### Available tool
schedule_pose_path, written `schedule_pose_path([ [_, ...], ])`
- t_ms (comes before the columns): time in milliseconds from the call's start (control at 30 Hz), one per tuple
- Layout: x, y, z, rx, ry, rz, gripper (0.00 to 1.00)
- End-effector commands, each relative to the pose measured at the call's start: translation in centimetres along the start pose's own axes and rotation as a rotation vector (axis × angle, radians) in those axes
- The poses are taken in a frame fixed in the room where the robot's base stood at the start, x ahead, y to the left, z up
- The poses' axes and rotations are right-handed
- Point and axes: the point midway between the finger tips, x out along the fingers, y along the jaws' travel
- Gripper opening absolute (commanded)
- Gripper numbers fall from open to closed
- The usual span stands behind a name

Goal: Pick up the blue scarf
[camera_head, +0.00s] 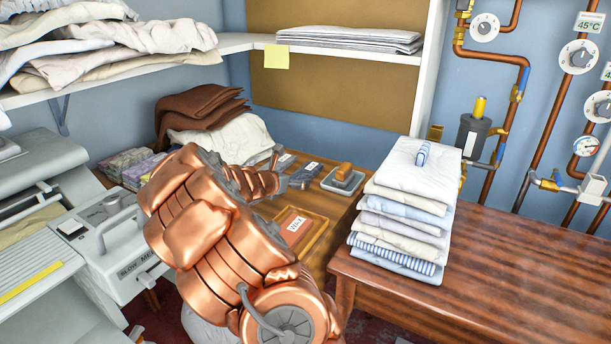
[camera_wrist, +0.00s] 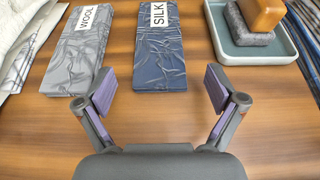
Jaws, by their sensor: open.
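The blue scarf (camera_wrist: 162,62) is a flat, folded dark blue cloth with a white SILK label, lying on the wooden table. In the wrist view it lies at the upper middle, ahead of my gripper and between the lines of its two fingers. In the head view the scarf (camera_head: 302,178) shows small, just right of my gripper, partly hard to make out. My gripper (camera_wrist: 160,92) is open and empty, its purple-padded fingers spread wide on either side of the scarf's near end. I cannot tell its exact height above the table.
A grey folded cloth labelled WOOL (camera_wrist: 80,50) lies left of the scarf. A grey-green tray (camera_wrist: 223,48) with a wooden-handled brush stands close on the right. A folded linen stack (camera_head: 400,222) stands on the right table. A shelf (camera_head: 235,42) runs above.

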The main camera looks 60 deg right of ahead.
Motion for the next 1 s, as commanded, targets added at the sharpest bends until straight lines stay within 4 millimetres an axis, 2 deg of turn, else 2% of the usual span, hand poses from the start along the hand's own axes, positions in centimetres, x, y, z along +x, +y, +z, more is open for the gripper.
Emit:
schedule_pose_path([
  [200, 2.5, 0.0, 0.0, 0.003, -0.001, 0.001, 0.94],
  [533, 3.0, 0.0, 0.0, 0.001, -0.001, 0.002, 0.94],
  [1000, 3.0, 0.0, 0.0, 0.002, -0.001, 0.002, 0.46],
])
